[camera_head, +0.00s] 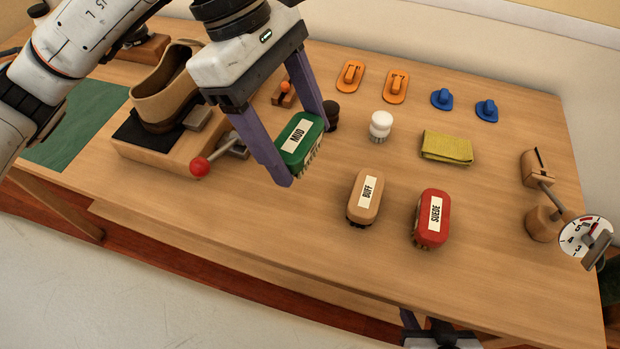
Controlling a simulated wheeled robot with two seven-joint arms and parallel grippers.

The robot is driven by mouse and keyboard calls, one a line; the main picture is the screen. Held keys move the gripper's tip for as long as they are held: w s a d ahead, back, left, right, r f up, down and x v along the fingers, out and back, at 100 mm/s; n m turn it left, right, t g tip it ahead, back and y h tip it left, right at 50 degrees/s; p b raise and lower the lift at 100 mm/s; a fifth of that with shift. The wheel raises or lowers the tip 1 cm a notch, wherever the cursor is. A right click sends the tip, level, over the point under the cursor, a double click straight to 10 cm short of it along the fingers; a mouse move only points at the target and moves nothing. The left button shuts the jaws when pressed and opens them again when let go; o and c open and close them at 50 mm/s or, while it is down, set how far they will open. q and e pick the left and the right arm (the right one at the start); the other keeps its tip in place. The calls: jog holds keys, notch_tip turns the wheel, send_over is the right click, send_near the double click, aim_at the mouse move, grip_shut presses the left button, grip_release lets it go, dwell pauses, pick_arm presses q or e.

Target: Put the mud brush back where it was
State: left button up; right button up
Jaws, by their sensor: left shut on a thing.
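The mud brush (293,150) is a green brush with a white MUD label and pale bristles below. My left gripper (307,152) is shut on it, one purple finger on each side. The brush looks tilted, and I cannot tell whether its bristles touch the table. A tan BUFF brush (364,197) and a red SUEDE brush (432,217) stand to its right on the wooden table (480,270). Part of my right gripper (428,328) shows at the bottom edge, below the table's front edge; its fingertips are mostly cut off.
A shoe (168,95) sits on a wooden stand with a red-knobbed lever (201,166) left of the gripper. A white jar (381,125), yellow cloth (446,147), orange and blue pieces stand behind. A dial gauge (585,236) is at the right. Table front is clear.

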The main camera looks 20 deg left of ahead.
pick_arm(q)
jog(key=shift+w+f+n, duration=0.2)
jog(key=shift+w+n, duration=0.15)
jog(key=shift+n, duration=0.15)
jog(key=shift+w+a+f+n+t, duration=0.1)
jog(key=shift+w+f+n+t, duration=0.05)
jog(key=shift+n+t, duration=0.2)
notch_tip(320, 180, down, 9)
jog(key=shift+f+b, duration=0.2)
jog(key=shift+b, duration=0.35)
jog(key=o, duration=1.4)
jog(key=shift+f, duration=0.1)
jog(key=shift+r, duration=0.3)
jog(key=v, duration=1.1)
jog(key=shift+a+r+p, duration=0.25)
jog(key=shift+p, duration=0.05)
